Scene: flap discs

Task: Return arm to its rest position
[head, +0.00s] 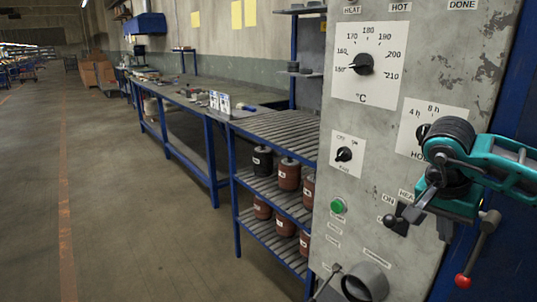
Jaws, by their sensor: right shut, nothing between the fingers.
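My right arm, teal and dark grey, comes in from the right edge in front of the control panel. My right gripper (419,210) points down and to the left, just in front of the panel near the ON and HEAT labels. Its dark fingers are shut and empty. The arm hides part of the panel, including most of the 4 h / 8 h timer dial. My left gripper is not in view.
The grey control panel (353,120) carries a temperature dial (362,64), a smaller knob (344,154), a green button (338,206) and a red-tipped lever (463,281). Left of it stand a blue rack (280,128) with several canisters and a long workbench (185,100). The left floor is clear.

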